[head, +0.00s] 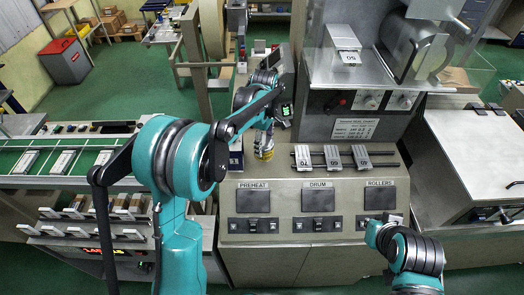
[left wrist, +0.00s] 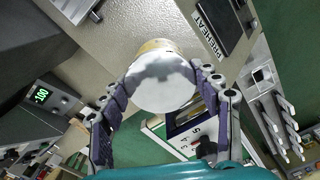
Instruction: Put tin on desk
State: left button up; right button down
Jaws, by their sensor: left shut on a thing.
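The tin (head: 263,147) is a small can with a yellowish side, under my left gripper (head: 265,132) at the left part of the grey-beige machine desk (head: 290,178). In the left wrist view the tin's pale round end (left wrist: 165,82) faces the camera. The two dark fingers of my left gripper (left wrist: 165,95) close around it from both sides. The desk surface (left wrist: 150,22) shows behind the tin. I cannot tell whether the tin touches it.
Several numbered blocks (head: 332,157) sit on a rail right of the tin. Below are the PREHEAT, DRUM and ROLLERS panels (head: 318,200). A box-like labelled item (head: 236,158) stands close left of the tin. The green conveyor (head: 60,162) is farther left.

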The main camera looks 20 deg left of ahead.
pick_arm(q)
notch_tip(320, 180, down, 2)
jog(key=shift+w, duration=0.1)
jog(key=shift+f, duration=1.75)
jog(key=shift+f, duration=0.1)
jog(key=o, duration=0.9)
jog(key=shift+f+b, duration=0.1)
jog(key=shift+b, duration=0.2)
jog(key=o, duration=0.5)
jog(key=shift+c, duration=0.2)
